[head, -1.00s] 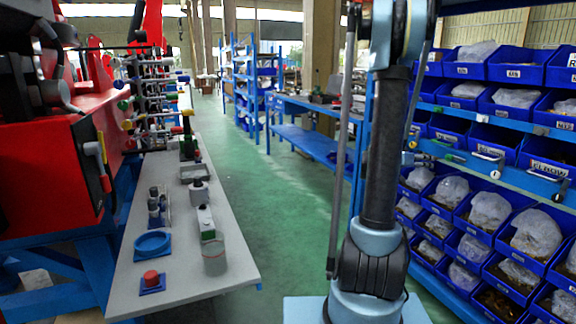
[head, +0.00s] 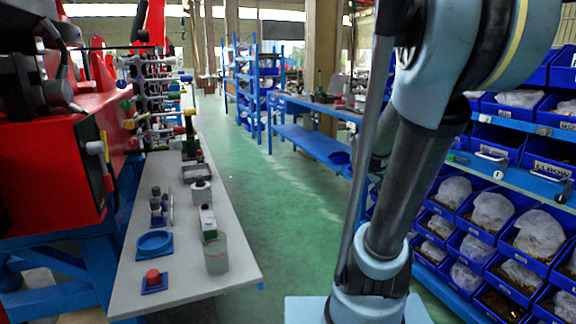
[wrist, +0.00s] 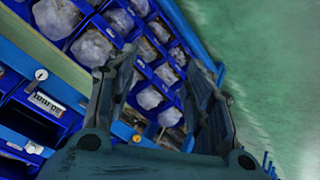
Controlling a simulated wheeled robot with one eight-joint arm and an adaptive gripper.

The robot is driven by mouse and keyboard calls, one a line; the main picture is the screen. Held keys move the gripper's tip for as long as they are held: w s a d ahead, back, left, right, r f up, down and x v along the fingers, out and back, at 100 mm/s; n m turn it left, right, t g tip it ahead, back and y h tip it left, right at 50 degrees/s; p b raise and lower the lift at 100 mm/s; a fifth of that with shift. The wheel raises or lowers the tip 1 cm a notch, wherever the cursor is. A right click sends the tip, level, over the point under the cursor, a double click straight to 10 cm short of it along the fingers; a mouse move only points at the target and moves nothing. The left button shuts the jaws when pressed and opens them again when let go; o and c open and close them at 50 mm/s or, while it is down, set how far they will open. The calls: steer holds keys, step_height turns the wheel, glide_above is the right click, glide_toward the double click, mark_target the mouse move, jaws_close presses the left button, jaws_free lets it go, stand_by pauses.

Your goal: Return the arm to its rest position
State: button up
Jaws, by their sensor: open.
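My gripper (wrist: 168,95) shows in the wrist view with its two fingers spread apart and nothing between them. Behind the fingers are blue bins and, to the right, green floor. In the head view my arm stands at the right, in front of the bin rack; its lower link leans to the right and the upper part reaches the top right. My gripper is out of the head view.
A rack of blue bins (head: 528,182) with bagged parts stands close at the right. A grey table (head: 190,268) at the left bears a blue ring (head: 154,243), a red button on a blue base (head: 153,281) and a clear cup (head: 216,256). Green floor (head: 285,200) is clear between them.

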steer(key=s+a+f+n+g+y, duration=0.1)
steer(key=s+a+f+n+y, duration=0.1)
steer(key=s+a, duration=0.6)
steer(key=s+a+f+n+y, duration=0.3)
steer(key=s+a+f+y, duration=0.1)
steer(key=s+a, duration=0.4)
steer(key=shift+a+f+n+g+y, duration=0.3)
steer(key=shift+a+f+g+y, duration=0.1)
steer(key=shift+f, duration=0.05)
steer(key=shift+w+f, duration=0.2)
steer(key=shift+w, duration=0.25)
